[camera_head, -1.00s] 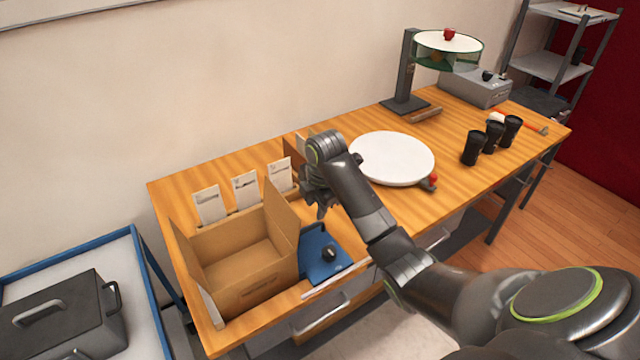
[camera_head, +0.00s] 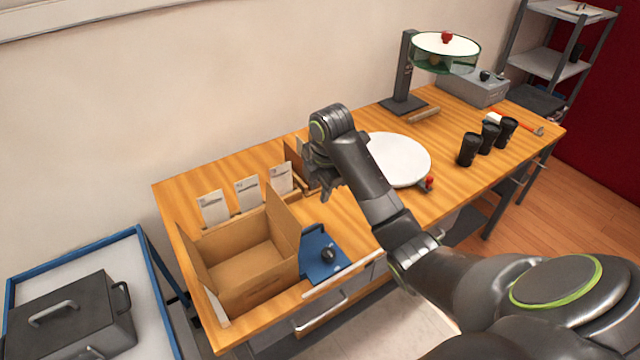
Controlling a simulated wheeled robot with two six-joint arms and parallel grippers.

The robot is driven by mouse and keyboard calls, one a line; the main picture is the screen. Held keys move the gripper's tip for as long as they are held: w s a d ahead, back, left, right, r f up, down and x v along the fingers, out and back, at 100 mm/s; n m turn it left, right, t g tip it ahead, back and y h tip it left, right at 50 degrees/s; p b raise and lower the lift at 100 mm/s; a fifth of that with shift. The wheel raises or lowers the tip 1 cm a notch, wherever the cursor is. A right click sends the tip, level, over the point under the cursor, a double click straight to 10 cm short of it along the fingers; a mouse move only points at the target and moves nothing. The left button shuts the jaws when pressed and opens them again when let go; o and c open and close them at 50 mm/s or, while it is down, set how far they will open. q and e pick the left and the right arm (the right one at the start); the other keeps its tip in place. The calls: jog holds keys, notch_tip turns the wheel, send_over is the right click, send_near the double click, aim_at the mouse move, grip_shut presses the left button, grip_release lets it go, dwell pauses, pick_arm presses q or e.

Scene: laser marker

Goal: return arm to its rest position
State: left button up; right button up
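My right arm comes in from the lower right and reaches over the wooden table. My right gripper (camera_head: 325,190) points down above the table, between the card stands and the round white plate. Its fingers are dark and partly hidden by its own wrist, and I cannot make out the gap between them. Nothing is visible hanging from it. It is above and behind the blue board (camera_head: 321,254), apart from it. My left gripper is not in view.
An open cardboard box (camera_head: 240,262) stands at the table's left end, with several white cards (camera_head: 247,193) behind it. The white disc (camera_head: 401,160) lies right of my wrist. Black cups (camera_head: 468,149) and a lamp-like stand (camera_head: 405,75) are farther right. A grey case (camera_head: 70,318) sits lower left.

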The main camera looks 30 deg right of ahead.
dwell(0.3)
jog(key=s+f+m, duration=0.9)
jog(key=s+f, duration=0.3)
jog(key=s, duration=0.4)
jog(key=s+d+m+t+h, duration=0.1)
jog(key=s+m+h, duration=0.1)
jog(key=s+m, duration=1.2)
jog(key=s+d+f+n+b, duration=0.1)
jog(key=s+f+n+b, duration=0.15)
jog(key=f, duration=1.25)
jog(key=s+d+f+n+b, duration=0.1)
jog(key=s+f+b, duration=0.15)
jog(key=f, duration=1.35)
jog(key=s+a+f+g+b, duration=0.1)
jog(key=s+f+b, duration=0.3)
jog(key=s+f, duration=1)
notch_tip(320, 180, down, 4)
jog(key=shift+s+a+f+g+y, duration=0.15)
jog(key=shift+a+g+y, duration=0.1)
jog(key=shift+g+y, duration=0.2)
